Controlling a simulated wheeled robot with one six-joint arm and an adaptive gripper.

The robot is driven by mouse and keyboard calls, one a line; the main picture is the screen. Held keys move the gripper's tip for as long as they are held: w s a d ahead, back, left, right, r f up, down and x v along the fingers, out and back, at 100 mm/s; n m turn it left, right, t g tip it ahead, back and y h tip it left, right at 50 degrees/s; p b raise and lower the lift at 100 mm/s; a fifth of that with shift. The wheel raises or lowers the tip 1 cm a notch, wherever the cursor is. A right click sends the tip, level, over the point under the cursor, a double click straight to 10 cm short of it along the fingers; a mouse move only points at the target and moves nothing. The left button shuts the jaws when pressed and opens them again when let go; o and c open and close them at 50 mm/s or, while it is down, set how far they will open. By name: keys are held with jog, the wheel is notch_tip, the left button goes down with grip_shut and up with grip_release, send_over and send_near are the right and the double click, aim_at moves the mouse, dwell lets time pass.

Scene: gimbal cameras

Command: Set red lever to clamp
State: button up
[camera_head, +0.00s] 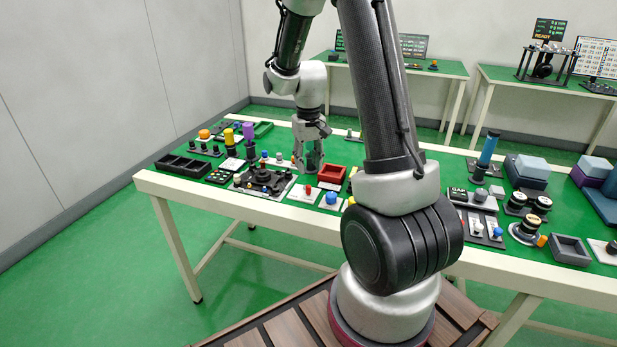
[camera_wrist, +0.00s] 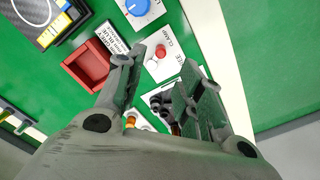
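The red lever (camera_head: 308,190) stands on a small white plate near the front edge of the green table. In the wrist view its red round top (camera_wrist: 160,51) shows on the white plate (camera_wrist: 172,65), beside printing that seems to read CLAMP. More lettering on the plate is partly covered by a finger. My gripper (camera_head: 308,168) points down above the table, behind the lever in the head view. In the wrist view my gripper (camera_wrist: 162,75) has its two fingers apart with nothing held between them. The lever shows just beyond the fingertips, and no contact is visible.
A red tray (camera_head: 331,175) and a blue knob (camera_head: 331,198) are close by the lever. A dark fixture (camera_head: 264,178) with several posts stands to its left. The table's pale front edge (camera_head: 250,215) is near; green floor lies beyond it.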

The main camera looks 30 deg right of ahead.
jog(key=shift+r, duration=1.8)
